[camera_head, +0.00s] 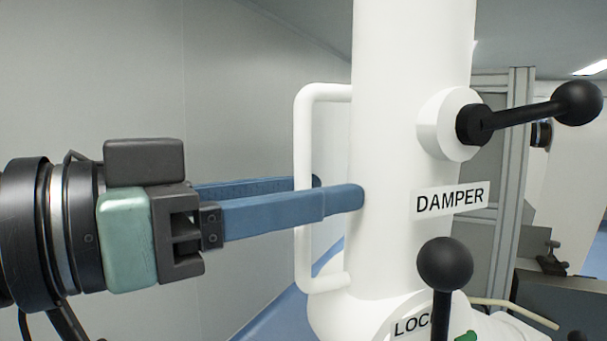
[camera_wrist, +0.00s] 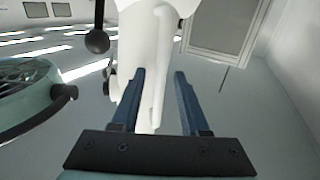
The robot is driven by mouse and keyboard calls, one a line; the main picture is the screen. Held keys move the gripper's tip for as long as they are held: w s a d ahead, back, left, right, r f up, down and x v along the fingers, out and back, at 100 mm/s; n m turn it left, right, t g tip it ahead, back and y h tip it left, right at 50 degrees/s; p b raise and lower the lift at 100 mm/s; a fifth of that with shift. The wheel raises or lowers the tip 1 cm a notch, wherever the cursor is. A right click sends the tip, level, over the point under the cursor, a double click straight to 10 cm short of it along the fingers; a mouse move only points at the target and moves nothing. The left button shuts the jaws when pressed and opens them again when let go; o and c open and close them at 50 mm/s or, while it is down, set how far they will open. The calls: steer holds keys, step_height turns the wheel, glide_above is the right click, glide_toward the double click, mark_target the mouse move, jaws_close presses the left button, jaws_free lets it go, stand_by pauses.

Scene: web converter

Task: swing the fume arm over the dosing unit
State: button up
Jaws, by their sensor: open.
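The fume arm is a thick white upright tube (camera_head: 410,60) with a white D-shaped handle (camera_head: 302,130) on its left side. My gripper (camera_head: 338,190) is open, its two blue fingers reaching level to the right. The near finger passes in front of the handle's upright bar and the far finger passes behind it, so the bar lies between them. In the wrist view the white handle (camera_wrist: 158,75) also shows between the open fingers (camera_wrist: 160,78). Whether either finger touches it I cannot tell. I cannot make out the dosing unit in either view.
A black ball-ended lever (camera_head: 577,103) sits by the "DAMPER" label (camera_head: 450,199). Another black ball lever (camera_head: 445,264) rises by a partly covered "LOCK" label, with something green beside it. A grey metal frame (camera_head: 510,180) stands behind right. The wall side at left looks clear.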

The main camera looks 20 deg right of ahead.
jaws_close()
stand_by(1.4)
